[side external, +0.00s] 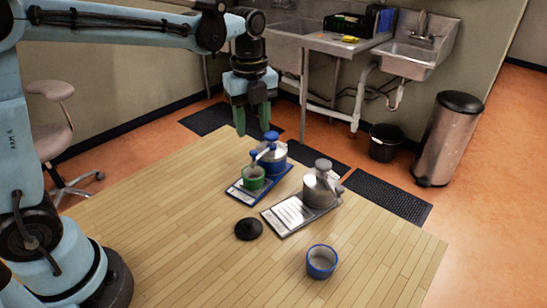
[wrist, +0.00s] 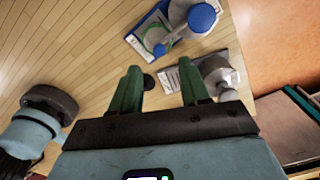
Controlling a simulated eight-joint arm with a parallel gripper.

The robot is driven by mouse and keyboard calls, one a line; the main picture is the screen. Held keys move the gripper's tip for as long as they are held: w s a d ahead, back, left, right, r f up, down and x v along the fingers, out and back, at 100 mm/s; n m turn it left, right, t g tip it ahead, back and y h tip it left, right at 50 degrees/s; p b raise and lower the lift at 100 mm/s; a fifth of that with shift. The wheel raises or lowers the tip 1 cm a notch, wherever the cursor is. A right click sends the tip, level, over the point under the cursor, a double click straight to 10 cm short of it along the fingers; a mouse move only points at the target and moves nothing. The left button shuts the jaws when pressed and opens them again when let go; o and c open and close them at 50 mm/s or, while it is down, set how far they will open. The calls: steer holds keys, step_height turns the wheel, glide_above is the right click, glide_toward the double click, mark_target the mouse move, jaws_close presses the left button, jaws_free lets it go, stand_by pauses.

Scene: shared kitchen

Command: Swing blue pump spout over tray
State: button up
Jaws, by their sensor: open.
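A grey pump (side external: 321,184) stands on a grey tray (side external: 288,214) right of the blue one. A black lid-like disc (side external: 248,229) and a blue cup (side external: 321,262) are in front. The wooden table's front and left (side external: 180,225) are largely clear.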

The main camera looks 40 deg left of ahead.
step_height(320, 180, up, 6)
stand_by(0.4)
steer(key=shift+s+r, duration=0.1)
steer(key=n+t, duration=0.3)
steer(key=n, duration=0.8)
glide_toward(251, 152)
steer(key=s+r, duration=0.2)
steer(key=s, duration=0.1)
steer(key=s+a+f+n+t, duration=0.1)
steer(key=s+f+n+t, duration=0.3)
steer(key=n, duration=0.7)
steer(key=shift+s+f+n, duration=0.3)
steer(key=shift+s+f, duration=0.25)
steer(key=shift+s, duration=0.35)
steer(key=shift+c, duration=0.3)
